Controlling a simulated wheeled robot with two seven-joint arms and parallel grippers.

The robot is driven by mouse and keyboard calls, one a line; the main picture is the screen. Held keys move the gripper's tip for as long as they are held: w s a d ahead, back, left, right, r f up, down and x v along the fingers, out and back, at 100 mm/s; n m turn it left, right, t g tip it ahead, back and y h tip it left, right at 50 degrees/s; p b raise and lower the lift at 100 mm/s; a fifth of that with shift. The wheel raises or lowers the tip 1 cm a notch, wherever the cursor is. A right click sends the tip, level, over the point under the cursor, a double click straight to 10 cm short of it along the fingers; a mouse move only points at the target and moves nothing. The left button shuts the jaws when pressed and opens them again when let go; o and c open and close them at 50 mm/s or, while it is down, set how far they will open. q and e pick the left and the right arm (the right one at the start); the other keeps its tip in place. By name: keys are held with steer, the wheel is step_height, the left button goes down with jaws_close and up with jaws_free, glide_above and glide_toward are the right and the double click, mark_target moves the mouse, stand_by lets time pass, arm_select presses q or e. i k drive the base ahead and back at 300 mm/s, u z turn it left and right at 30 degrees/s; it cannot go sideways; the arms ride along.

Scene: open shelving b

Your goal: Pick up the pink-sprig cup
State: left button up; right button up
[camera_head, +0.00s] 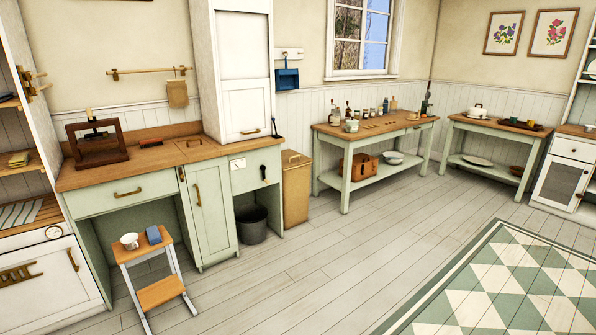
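A small white cup (130,242) stands on the top step of a wooden step stool (162,291) at the lower left. It is too small to tell whether it bears a pink sprig. A blue item (153,234) is beside it on the same step. A pale cup-like pot (352,126) stands on the green table by the window, its pattern also unclear. Neither of my grippers is in view.
The stool stands in front of a green counter (135,178) with a wooden press (98,143). A dark bucket (251,223) and tan bin (296,190) are right of it. The plank floor (310,275) is clear up to the checked rug (480,300).

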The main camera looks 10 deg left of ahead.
mark_target(129, 241)
steer(key=i, duration=2.1)
steer(key=u, duration=1.5)
steer(key=i, duration=1.65)
